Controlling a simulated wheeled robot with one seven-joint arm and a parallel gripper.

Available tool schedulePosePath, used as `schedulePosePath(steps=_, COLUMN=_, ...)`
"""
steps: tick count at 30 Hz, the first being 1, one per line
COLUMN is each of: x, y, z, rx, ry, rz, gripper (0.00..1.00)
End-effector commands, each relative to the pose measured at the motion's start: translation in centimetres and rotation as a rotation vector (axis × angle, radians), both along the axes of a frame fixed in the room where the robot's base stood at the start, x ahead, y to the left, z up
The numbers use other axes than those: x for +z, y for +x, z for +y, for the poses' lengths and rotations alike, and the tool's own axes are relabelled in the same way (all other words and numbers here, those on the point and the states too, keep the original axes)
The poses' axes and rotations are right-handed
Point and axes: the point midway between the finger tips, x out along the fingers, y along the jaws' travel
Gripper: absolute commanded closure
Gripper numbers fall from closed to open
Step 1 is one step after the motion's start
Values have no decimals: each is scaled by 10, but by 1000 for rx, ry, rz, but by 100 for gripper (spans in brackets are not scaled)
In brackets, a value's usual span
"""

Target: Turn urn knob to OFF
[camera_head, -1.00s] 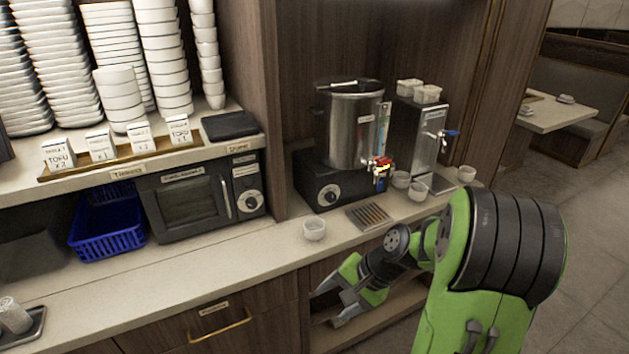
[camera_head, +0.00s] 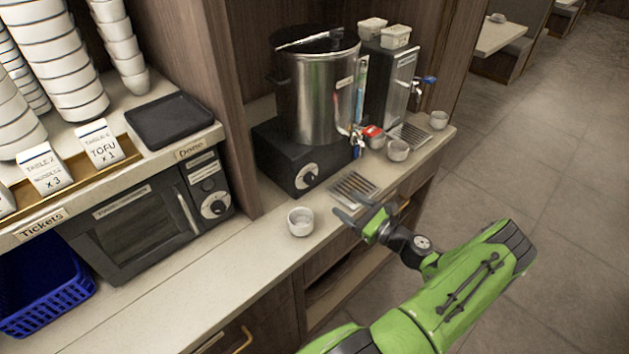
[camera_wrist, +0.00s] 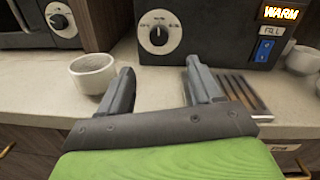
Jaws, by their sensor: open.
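The urn (camera_head: 318,90) is a steel pot with a dark lid on a black base (camera_head: 283,165) at the back of the counter. My gripper (camera_head: 356,207) is open and empty over the counter's front edge, in front of and apart from the knob. In the wrist view its two fingers (camera_wrist: 162,82) point toward the base, below the knob.
A white cup (camera_head: 300,222) stands left of my gripper, close to the left finger in the wrist view. A slatted drip tray (camera_head: 354,187) lies by the right finger. A lit WARM sign (camera_wrist: 281,13) is right of the knob. A microwave (camera_head: 150,220) stands left.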

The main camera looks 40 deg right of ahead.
Motion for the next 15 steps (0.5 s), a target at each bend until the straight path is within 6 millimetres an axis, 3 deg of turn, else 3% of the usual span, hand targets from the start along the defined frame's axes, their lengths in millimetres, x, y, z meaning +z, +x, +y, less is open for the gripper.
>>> schedulePosePath(steps=9, x=1, y=81, z=9, rx=6, ry=-5, rz=0, gripper=36)
schedulePosePath(steps=15, x=0, y=113, z=11, rx=5, ry=-4, rz=2, gripper=36)
